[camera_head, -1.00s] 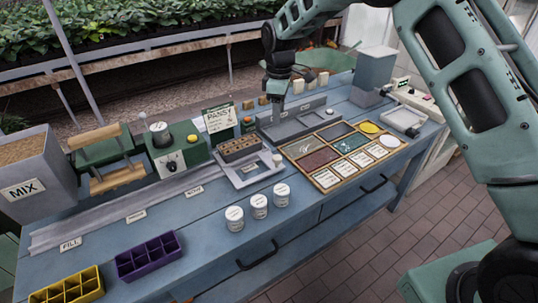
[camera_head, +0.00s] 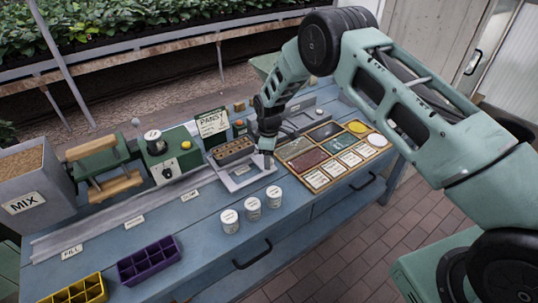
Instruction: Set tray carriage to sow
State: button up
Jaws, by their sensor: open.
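The tray carriage (camera_head: 238,183) is a light grey frame on the grey rail (camera_head: 110,226), at the rail's right end, below the pansy sign. A brown celled block (camera_head: 235,150) sits at its back. My gripper (camera_head: 267,159) points down at the carriage's right side, where it hides the small pale knob. The jaws are open; I cannot tell whether they are around the knob or touching it. Labels stand along the rail's front edge: FILL (camera_head: 72,251) at the left, then a middle label (camera_head: 133,221) and a right label (camera_head: 190,194), both too small to read surely.
Three white tubs (camera_head: 252,208) stand just in front of the carriage. A seed and label tray (camera_head: 318,187) lies to the right. The green machine (camera_head: 165,158), roller unit (camera_head: 103,168) and MIX hopper (camera_head: 22,190) stand behind the rail. Purple (camera_head: 149,260) and yellow (camera_head: 78,290) trays lie front left.

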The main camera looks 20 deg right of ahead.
jog(key=shift+f, duration=0.3)
grip_shut()
jog(key=s+a+b, duration=0.2)
jog(key=a, duration=0.4)
jog(key=s+a+b, duration=0.2)
jog(key=a, duration=0.5)
jog(key=s+a+b, duration=0.2)
jog(key=a, duration=0.5)
jog(key=shift+s+b, duration=0.25)
jog(key=shift+b, duration=0.15)
grip_release()
jog(key=shift+r, duration=0.2)
notch_tip(320, 180, up, 17)
jog(key=b, duration=0.3)
